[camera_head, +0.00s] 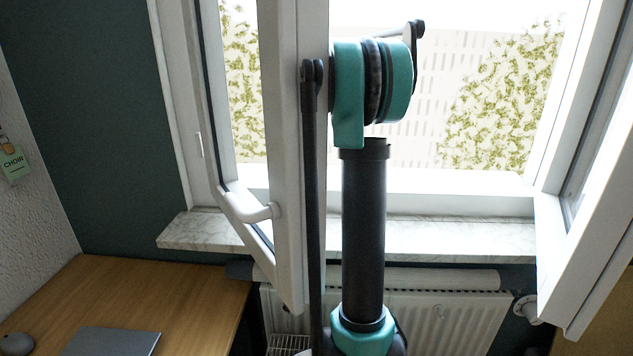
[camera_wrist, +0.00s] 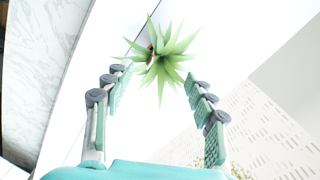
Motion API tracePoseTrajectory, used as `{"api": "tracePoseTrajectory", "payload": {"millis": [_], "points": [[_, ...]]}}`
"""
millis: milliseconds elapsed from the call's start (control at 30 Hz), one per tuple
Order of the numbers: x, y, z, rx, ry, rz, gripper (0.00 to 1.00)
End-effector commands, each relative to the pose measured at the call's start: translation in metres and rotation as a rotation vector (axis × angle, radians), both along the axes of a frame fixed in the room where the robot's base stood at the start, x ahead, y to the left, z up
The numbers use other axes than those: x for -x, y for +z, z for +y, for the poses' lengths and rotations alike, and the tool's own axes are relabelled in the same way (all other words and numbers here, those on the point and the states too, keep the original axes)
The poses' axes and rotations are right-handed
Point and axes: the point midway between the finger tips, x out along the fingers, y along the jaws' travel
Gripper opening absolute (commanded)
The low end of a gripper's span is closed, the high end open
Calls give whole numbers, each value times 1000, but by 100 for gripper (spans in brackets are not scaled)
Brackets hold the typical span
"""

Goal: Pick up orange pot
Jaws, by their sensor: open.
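In the wrist view my gripper (camera_wrist: 157,80) is open, with its two padded fingers spread wide and nothing between the pads. A spiky light-green plant (camera_wrist: 163,60) shows just beyond the fingertips, roughly centred between them. A small reddish-orange patch shows among its leaves; I cannot tell whether it is the orange pot. The rest of any pot is hidden by the leaves. In the head view neither the plant, a pot nor my fingers can be made out; my arm stands in front of the window.
A marble window sill (camera_head: 440,238) runs below the open window, above a white radiator (camera_head: 450,320). An open window sash with a handle (camera_head: 255,212) is left of my arm; another open sash (camera_head: 590,235) is at right. A wooden desk (camera_head: 190,300) holds a grey laptop (camera_head: 110,341).

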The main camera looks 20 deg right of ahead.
Motion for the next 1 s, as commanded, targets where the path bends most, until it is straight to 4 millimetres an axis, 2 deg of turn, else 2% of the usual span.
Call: {"api": "tracePoseTrajectory", "payload": {"millis": [100,433,700,1000], "points": [[0,-21,0,0,0,0,56],[-1,-46,0,0,1,0,56],[-4,-83,-1,0,1,0,56],[-3,-91,-1,0,1,0,56]]}}
